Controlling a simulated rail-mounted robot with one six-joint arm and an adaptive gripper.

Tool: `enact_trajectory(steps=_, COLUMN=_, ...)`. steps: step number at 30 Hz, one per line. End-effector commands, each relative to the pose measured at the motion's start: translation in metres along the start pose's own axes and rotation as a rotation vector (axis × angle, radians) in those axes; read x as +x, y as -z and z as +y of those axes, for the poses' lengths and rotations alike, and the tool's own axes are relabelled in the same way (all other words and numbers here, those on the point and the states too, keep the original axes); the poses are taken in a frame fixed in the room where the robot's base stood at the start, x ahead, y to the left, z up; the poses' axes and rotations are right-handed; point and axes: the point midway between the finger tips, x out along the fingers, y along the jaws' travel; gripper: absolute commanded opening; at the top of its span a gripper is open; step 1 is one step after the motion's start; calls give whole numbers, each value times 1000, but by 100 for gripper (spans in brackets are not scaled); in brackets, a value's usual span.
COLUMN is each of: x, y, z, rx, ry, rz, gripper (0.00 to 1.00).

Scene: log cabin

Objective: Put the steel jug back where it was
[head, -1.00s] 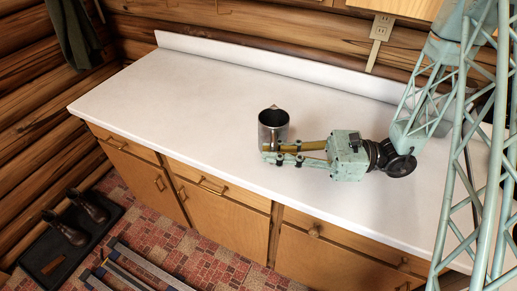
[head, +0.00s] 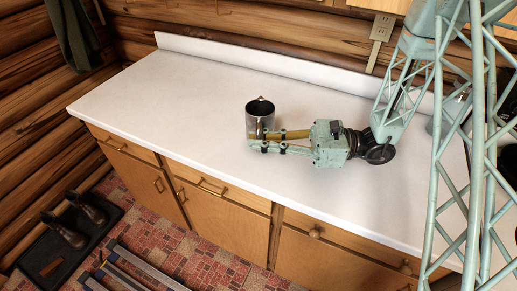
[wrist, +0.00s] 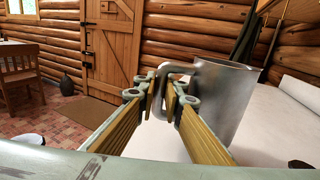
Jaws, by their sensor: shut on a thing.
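The steel jug (head: 259,121) is upright over the middle of the white counter, its dark open mouth facing up. My gripper (head: 257,141) reaches in from the right, low at the jug's front side. In the wrist view, the jug (wrist: 228,95) stands just right of my fingers, and its handle passes between the fingertips (wrist: 166,95). My gripper is shut on the handle. The fingers hide part of the jug's lower side, and I cannot tell whether its base touches the counter.
The white counter (head: 165,105) is clear to the left of the jug. Wooden drawers and doors lie below the front edge. A wooden chair (wrist: 17,72) stands across the room.

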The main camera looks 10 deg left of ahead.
Motion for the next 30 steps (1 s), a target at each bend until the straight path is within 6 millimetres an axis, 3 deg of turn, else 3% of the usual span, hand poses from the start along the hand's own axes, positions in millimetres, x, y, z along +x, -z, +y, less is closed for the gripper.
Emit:
enact_trajectory(steps=15, x=0, y=34, z=0, rx=1, ry=0, rz=-1, gripper=0)
enact_trajectory(steps=30, x=0, y=37, z=0, rx=0, ry=0, rz=-1, gripper=0)
